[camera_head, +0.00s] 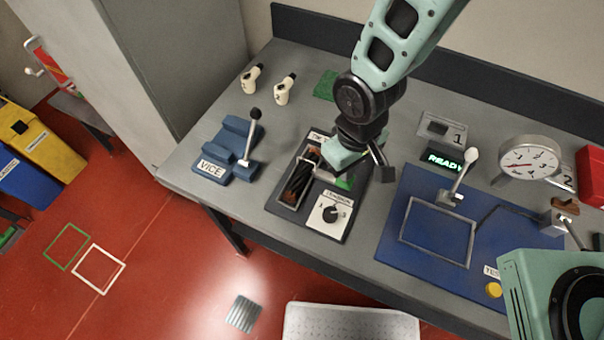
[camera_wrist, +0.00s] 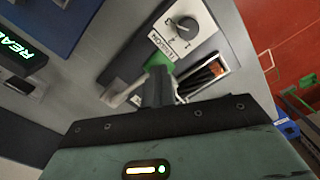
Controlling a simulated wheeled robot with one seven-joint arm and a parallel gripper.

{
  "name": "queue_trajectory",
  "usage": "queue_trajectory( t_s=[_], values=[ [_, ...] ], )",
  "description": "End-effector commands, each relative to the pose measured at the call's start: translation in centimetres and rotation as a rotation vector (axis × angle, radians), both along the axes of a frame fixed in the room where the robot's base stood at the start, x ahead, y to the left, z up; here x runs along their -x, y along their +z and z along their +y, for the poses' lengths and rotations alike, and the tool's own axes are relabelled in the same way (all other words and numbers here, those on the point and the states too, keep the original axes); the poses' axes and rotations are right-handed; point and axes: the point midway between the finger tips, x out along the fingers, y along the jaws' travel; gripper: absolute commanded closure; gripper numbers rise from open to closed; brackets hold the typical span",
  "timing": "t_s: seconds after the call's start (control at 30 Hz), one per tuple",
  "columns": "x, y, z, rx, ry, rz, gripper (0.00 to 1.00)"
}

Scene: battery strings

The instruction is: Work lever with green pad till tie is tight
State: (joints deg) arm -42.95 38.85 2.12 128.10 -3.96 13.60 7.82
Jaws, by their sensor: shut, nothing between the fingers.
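The dark tie station (camera_head: 357,212) lies on the bench, with a bundle of dark and brown strips (camera_head: 298,182) in its framed slot. The green pad (camera_head: 344,183) shows just below my gripper (camera_head: 382,178); in the wrist view the pad (camera_wrist: 160,64) is just beyond the shut fingers (camera_wrist: 157,84). A pale bar (camera_wrist: 122,92) beside the fingers looks like part of the lever. The fingers are shut and empty, close to the pad; I cannot tell if they touch it. The tie itself is mostly hidden. The tension dial (camera_head: 331,213) also shows in the wrist view (camera_wrist: 184,27).
A blue vice (camera_head: 232,150) with a black-knobbed lever stands at left. At right are a blue mat (camera_head: 395,247), a white-knobbed lever (camera_head: 464,172), a READY display (camera_head: 444,160) and a round gauge (camera_head: 528,160). Two cream tools (camera_head: 284,90) stand behind.

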Motion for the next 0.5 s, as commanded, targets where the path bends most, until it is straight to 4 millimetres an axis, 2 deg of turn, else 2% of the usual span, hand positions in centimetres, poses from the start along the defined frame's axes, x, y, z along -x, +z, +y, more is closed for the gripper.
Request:
queue_trajectory(
  t_s=[0.03,0.17,0.5],
  values=[
    [-1.3,-0.36,-0.31,-0.006,-0.018,-0.022,1.0],
    [-1.25,-0.91,-0.28,-0.006,-0.018,-0.022,1.0],
    [-0.82,-0.32,-0.24,-0.003,-0.013,-0.014,1.0]
  ],
)
